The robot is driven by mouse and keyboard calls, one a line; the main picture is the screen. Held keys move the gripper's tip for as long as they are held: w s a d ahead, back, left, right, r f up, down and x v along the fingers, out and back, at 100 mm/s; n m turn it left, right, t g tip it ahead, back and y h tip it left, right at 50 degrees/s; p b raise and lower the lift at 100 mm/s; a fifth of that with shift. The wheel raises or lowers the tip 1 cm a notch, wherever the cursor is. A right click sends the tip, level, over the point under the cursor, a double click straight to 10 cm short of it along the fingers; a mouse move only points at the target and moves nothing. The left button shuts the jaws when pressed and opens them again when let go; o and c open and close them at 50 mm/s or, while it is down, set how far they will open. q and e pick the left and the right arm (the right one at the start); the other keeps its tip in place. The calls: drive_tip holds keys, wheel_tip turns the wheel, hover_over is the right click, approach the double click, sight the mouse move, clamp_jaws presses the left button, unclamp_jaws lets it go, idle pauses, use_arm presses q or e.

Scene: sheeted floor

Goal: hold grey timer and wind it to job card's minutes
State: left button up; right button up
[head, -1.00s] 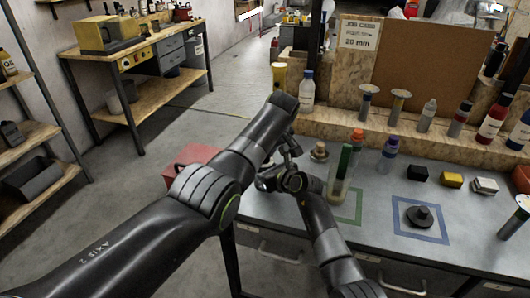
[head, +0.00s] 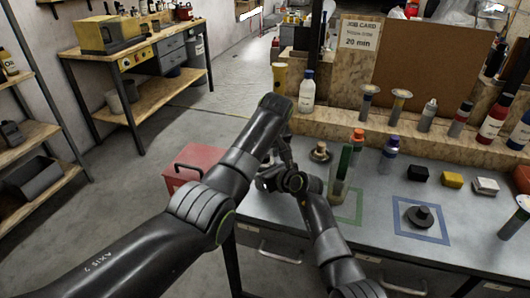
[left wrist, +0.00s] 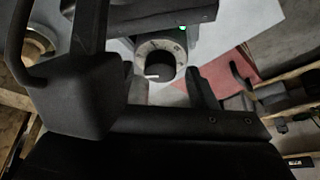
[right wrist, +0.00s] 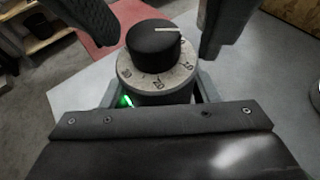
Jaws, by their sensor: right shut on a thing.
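The grey timer (right wrist: 155,82) has a numbered dial and a black knob (right wrist: 153,42) with a white pointer line, which points right in the right wrist view. My right gripper (right wrist: 158,92) is shut on the timer's body. My left gripper (left wrist: 168,80) is open, its two fingers apart on either side of the knob, with gaps visible. The timer's dial also shows in the left wrist view (left wrist: 182,58). In the head view my arms mostly hide the timer. The job card (head: 361,36) on the board reads 20 min.
The grey bench (head: 385,205) carries a green-capped tube, small bottles, blocks and a black knobbed disc (head: 420,217) in a blue square. A red box (head: 192,165) stands left of the bench.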

use_arm(q)
drive_tip(key=v, duration=1.2)
drive_tip(key=shift+w, duration=0.1)
drive_tip(key=w+a+n+g+h, duration=0.3)
drive_tip(key=a+n+h, duration=0.35)
drive_tip(key=n, duration=1.15)
drive_tip(key=shift+y, duration=0.35)
drive_tip(key=x, duration=1.2)
drive_tip(key=shift+a, duration=0.2)
